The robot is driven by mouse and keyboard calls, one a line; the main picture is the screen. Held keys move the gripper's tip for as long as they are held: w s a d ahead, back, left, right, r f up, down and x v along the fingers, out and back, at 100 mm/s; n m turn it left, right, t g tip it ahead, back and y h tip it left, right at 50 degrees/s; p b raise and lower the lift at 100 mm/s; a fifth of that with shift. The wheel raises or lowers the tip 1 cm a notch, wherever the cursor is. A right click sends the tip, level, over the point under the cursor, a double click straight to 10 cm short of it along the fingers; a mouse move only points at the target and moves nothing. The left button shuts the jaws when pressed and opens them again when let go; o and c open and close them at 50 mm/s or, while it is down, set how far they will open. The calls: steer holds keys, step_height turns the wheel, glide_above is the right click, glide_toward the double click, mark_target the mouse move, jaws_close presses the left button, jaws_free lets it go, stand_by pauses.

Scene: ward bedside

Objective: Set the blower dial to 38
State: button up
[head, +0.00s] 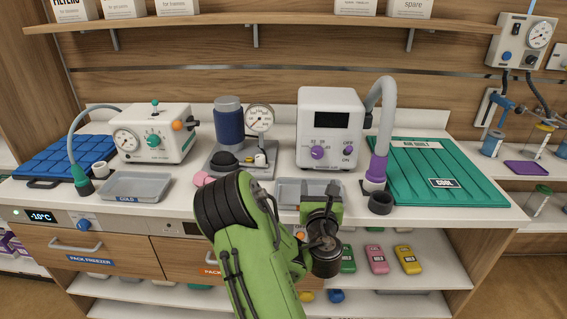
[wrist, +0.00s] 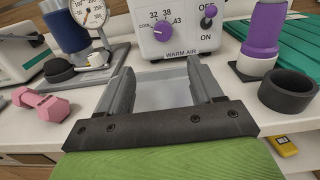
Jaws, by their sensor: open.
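The blower (head: 331,112) is a white box at the back of the counter, labelled "WARM AIR" in the wrist view. Its purple dial (head: 318,152) is on the front face; it also shows in the wrist view (wrist: 163,31), among the marks COOL, 32, 38 and 43. Which mark it points at is too small to tell. My gripper (wrist: 165,78) is open and empty, in front of the blower and below the dial, not touching it. In the head view, my gripper (head: 322,202) is partly hidden by its own wrist.
A purple switch (wrist: 207,20) with an ON mark is right of the dial. A grey hose (head: 388,110) ends in a purple nozzle at the right. A shallow tray (head: 285,190) lies before the blower. A gauge stand (head: 260,120) and pink dumbbell (wrist: 42,103) are left.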

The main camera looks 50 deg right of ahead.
mark_target(318, 154)
steer(key=p+x, duration=0.9)
steer(key=p, duration=0.1)
steer(key=p+x, duration=0.5)
steer(key=shift+d+r, duration=0.35)
steer(key=shift+d, duration=0.05)
steer(key=shift+w+d+f, duration=0.2)
steer(key=shift+w+d, duration=0.1)
steer(key=c, duration=1)
